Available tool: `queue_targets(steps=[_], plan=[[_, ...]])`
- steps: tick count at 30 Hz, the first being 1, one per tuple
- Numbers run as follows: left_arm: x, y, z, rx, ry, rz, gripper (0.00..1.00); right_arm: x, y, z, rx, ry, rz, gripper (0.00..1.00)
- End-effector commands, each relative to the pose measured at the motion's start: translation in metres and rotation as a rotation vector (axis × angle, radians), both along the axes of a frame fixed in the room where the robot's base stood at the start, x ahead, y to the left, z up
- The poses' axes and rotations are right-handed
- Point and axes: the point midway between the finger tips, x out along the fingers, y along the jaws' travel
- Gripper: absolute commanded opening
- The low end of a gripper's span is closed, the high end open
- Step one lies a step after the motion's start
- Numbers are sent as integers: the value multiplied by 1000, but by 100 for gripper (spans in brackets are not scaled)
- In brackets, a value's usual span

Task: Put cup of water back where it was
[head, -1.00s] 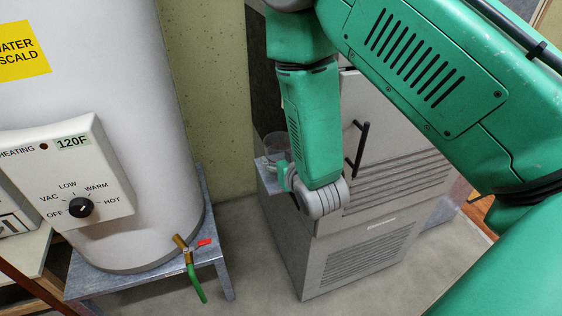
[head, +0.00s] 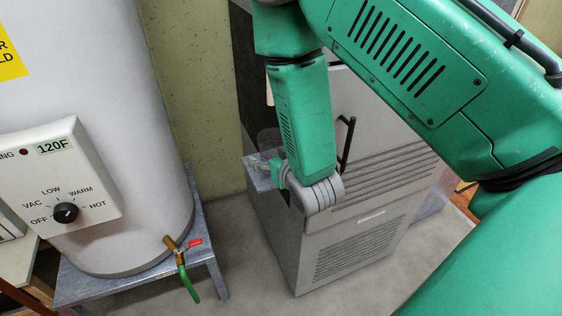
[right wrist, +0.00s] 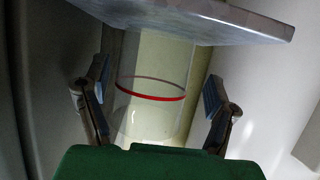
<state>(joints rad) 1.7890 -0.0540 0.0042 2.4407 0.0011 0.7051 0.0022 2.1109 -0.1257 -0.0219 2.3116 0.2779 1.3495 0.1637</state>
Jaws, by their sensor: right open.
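A clear cup (head: 268,139) shows in the head view at the small grey shelf (head: 257,178) on the side of the grey cabinet, partly behind my right arm. In the right wrist view, the transparent cup with a red ring (right wrist: 150,97) is between the two fingers of my right gripper (right wrist: 154,99). The fingers are spread, with visible gaps on both sides of the cup. The shelf's edge (right wrist: 235,22) crosses the top of that view. Whether the cup rests on the shelf is hard to tell. My right fingers are mostly hidden in the head view. My left gripper is out of view.
A white water heater (head: 100,110) stands on a grey metal stand (head: 205,250) at the left, with a brass and green drain valve (head: 180,262) sticking out. The grey cabinet (head: 360,240) has a black handle (head: 346,145). Bare floor (head: 240,235) lies between them.

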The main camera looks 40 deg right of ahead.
Motion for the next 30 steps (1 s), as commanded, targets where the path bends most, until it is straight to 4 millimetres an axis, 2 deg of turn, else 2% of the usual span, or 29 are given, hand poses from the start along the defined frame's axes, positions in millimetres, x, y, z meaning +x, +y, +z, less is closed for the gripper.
queue_targets(steps=[9, 12, 18, 24, 30], plan=[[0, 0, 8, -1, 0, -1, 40, -63, 17, 28, -4, 6, 2, 79], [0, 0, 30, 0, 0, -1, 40, -73, 21, 37, -5, 6, 1, 79], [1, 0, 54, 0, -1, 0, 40, -90, 24, 43, -3, 3, 1, 79], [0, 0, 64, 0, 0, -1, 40, -99, 25, 44, -2, 1, 1, 79], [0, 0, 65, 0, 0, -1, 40, -102, 26, 38, 0, 23, 1, 79]])
